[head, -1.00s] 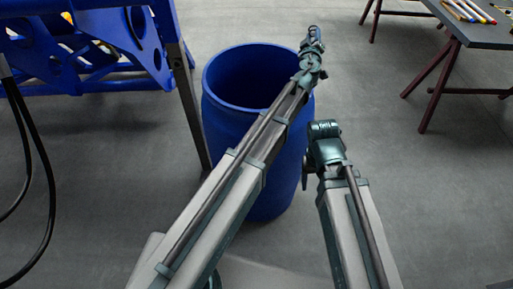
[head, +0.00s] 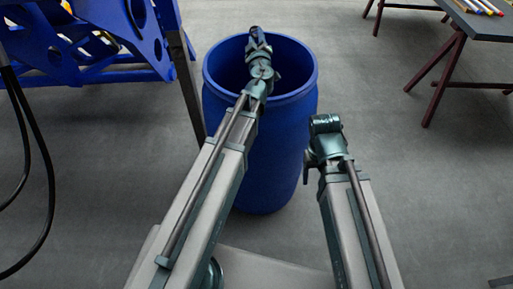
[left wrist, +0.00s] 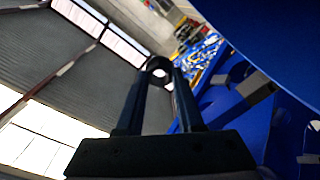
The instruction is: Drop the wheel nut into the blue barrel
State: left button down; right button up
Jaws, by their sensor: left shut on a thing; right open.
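The blue barrel (head: 262,150) stands upright on the floor with its open top facing up. My left gripper (head: 257,36) is over the barrel's opening, towards its far rim. In the left wrist view it is shut on the wheel nut (left wrist: 158,67), a small dark ring held between the fingertips. In the head view the nut is too small to make out. A smooth blue curved surface, apparently the barrel, fills the upper right of the wrist view. My right gripper (head: 310,165) is to the right of the barrel; its fingers are hard to make out.
The blue harvester chassis (head: 85,45) is at the upper left, with a dark post (head: 185,85) close to the barrel's left side. Black cables (head: 40,160) hang at the left. A dark table (head: 485,25) with tools stands at the upper right. The floor right of the barrel is clear.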

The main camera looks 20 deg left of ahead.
pick_arm(q)
notch_tip(320, 180, down, 5)
jog(key=b, duration=0.5)
jog(key=shift+f, duration=0.2)
jog(key=shift+c, duration=2.3)
grip_release()
jog(key=shift+r, duration=0.15)
